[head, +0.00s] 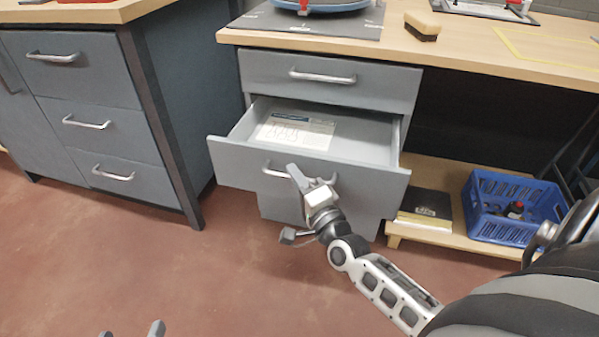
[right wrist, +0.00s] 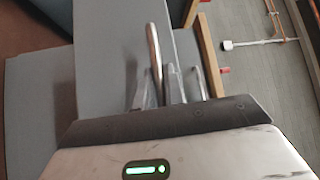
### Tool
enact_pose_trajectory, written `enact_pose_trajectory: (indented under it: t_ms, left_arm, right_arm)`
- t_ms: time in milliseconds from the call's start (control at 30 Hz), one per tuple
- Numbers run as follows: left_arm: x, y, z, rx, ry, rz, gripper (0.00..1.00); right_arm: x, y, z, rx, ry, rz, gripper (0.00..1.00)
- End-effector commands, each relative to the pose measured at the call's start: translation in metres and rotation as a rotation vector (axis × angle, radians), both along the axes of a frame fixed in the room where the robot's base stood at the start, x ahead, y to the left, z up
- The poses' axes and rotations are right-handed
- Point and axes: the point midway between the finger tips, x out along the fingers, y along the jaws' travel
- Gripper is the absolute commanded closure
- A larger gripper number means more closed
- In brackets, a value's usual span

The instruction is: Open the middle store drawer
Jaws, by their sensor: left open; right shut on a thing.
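The middle drawer (head: 371,190) of the grey unit under the bench is pulled partway out, with a labelled sheet (head: 297,131) lying inside it. Its bar handle (head: 273,170) is partly hidden by my right gripper (head: 300,178). My right gripper is shut on the handle at the drawer front. In the right wrist view the handle (right wrist: 154,55) runs up between the two fingers (right wrist: 160,80). My left gripper (head: 131,331) is open and empty at the bottom edge, low and away from the drawer; only its fingertips show.
The top drawer (head: 345,92) is shut; the drawer below the open one is mostly hidden. Another drawer cabinet (head: 100,110) stands at left. A blue crate (head: 515,200) sits on a low wooden shelf at right. The red floor in front is clear.

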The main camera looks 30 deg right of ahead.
Motion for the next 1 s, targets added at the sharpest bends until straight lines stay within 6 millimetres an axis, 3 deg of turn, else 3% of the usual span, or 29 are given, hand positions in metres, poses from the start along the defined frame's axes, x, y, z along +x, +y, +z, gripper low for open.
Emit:
enact_pose_trajectory:
  t_ms: [100,300,667,700,767,1000]
  left_arm:
    - [-0.002,0.002,-0.004,0.034,0.051,-0.003,0.35]
    - [-0.001,0.008,-0.021,0.07,0.126,0.009,0.35]
    - [0.004,0.01,-0.025,0.073,0.136,0.02,0.35]
    - [0.004,0.01,-0.025,0.073,0.136,0.02,0.35]
    - [0.003,0.01,-0.025,0.073,0.136,0.019,0.35]
    - [0.002,0.009,-0.025,0.071,0.136,0.017,0.35]
  right_arm:
    - [-0.013,0.026,0.002,0.008,0.01,0.004,1.0]
    - [-0.037,0.055,0.0,0.005,0.008,0.003,1.0]
    - [-0.041,0.06,-0.001,0.002,0.004,0.001,1.0]
    - [-0.041,0.06,-0.001,0.003,0.004,0.001,0.86]
    - [-0.041,0.06,-0.001,0.003,0.004,0.001,0.7]
    - [-0.041,0.06,-0.001,0.003,0.004,0.002,0.68]
